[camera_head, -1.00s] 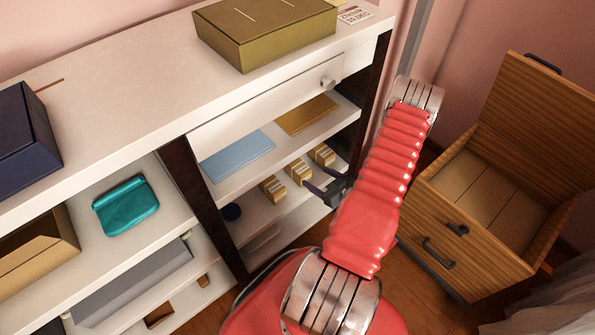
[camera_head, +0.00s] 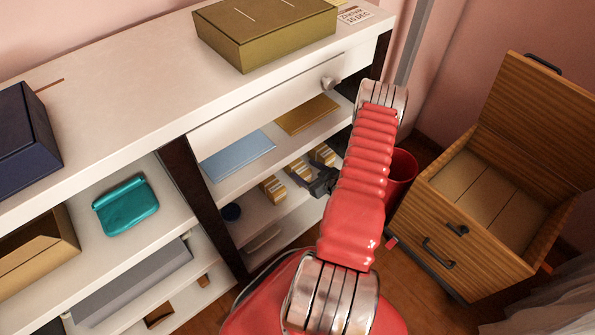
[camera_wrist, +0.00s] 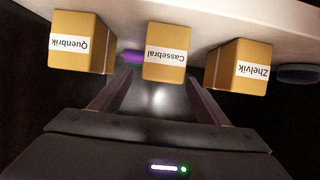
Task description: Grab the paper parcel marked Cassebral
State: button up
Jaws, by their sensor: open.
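The Cassebral parcel (camera_wrist: 165,70) is a small tan paper block with a white label, upside down in the wrist view. It is the middle of three parcels on a lower shelf, and its top shows in the head view (camera_head: 297,168). The Quenbrik parcel (camera_wrist: 76,62) is left of it and the Zhelvik parcel (camera_wrist: 238,75) right of it in the wrist view. My gripper (camera_wrist: 160,84) is open and empty, its fingers pointing at the Cassebral parcel, one towards each side. The gripper also shows dark beside the parcels in the head view (camera_head: 316,182). Contact cannot be told.
The shelf above (camera_head: 262,162) holds a blue and a tan flat item. A red bin (camera_head: 402,172) and an open wooden chest (camera_head: 470,215) stand right.

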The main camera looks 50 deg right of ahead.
aim_at(301, 168)
jog(key=shift+x, duration=2.55)
jog(key=shift+a+r, duration=0.1)
jog(key=shift+c, duration=0.6)
jog(key=c, duration=1.2)
jog(key=shift+r, duration=0.15)
jog(key=shift+r, duration=4.9)
